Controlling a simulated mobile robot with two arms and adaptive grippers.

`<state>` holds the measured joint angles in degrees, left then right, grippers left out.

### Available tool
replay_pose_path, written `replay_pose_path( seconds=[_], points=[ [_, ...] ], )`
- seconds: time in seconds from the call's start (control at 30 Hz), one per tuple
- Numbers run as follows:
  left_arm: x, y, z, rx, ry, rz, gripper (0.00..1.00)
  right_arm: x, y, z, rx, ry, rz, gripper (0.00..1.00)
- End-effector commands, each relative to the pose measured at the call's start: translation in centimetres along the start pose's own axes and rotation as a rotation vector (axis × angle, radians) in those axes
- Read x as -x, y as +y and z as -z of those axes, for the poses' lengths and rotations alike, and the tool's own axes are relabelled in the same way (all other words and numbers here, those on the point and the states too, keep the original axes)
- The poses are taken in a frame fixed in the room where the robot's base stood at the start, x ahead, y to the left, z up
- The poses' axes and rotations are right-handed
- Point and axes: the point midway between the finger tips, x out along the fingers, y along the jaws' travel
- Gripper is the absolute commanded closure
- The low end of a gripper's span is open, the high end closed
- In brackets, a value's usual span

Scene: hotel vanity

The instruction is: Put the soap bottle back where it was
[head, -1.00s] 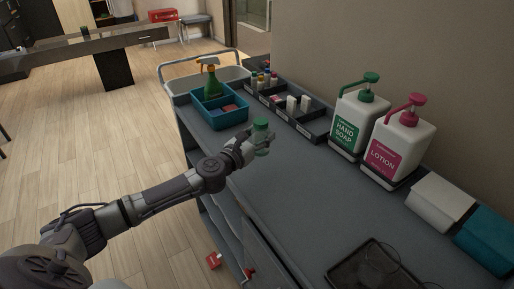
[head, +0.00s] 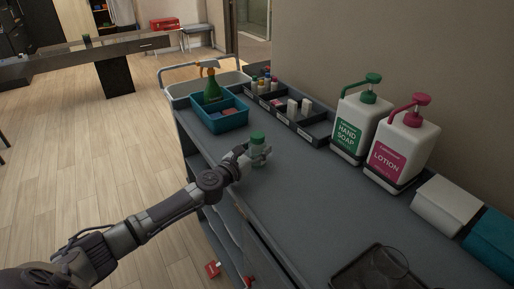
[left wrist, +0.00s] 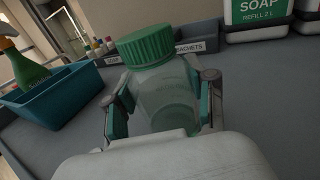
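The soap bottle (head: 259,152) is a small clear bottle with a green screw cap. It is upright at the cart top, near the left edge; I cannot tell whether its base touches the surface. My left gripper (head: 256,157) is around its body from the left side. In the left wrist view the bottle (left wrist: 168,95) stands between the two green-padded fingers (left wrist: 165,105), which are at its sides. Its lower part is hidden behind the gripper's palm. My right gripper is not in view.
A teal caddy (head: 232,125) with a spray bottle (head: 211,92) stands behind it. A divided dark organizer (head: 310,138) runs along the wall. Hand soap (head: 352,125) and lotion (head: 398,150) dispensers stand right. A dark tray (head: 345,270) lies in front. The cart's middle is clear.

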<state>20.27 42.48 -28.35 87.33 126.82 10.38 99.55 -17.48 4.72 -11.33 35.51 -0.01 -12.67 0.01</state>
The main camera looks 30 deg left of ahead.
Motion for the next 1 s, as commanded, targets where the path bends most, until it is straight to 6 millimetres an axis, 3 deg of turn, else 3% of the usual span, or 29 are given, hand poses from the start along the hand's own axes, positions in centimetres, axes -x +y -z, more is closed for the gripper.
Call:
replay_pose_path(
  seconds=[0.03,0.13,0.53,1.0],
  points=[
    [0.0,0.0,0.0,0.000,0.001,0.000,0.34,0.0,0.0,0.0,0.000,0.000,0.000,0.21],
    [0.0,0.0,0.0,0.000,0.001,0.000,0.21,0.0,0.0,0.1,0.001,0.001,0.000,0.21],
    [0.3,0.1,-0.4,-0.002,0.002,0.000,0.21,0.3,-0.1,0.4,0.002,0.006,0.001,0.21],
    [9.0,0.0,-0.1,-0.001,0.005,0.001,0.21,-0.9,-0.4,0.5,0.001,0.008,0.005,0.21]
  ],
)
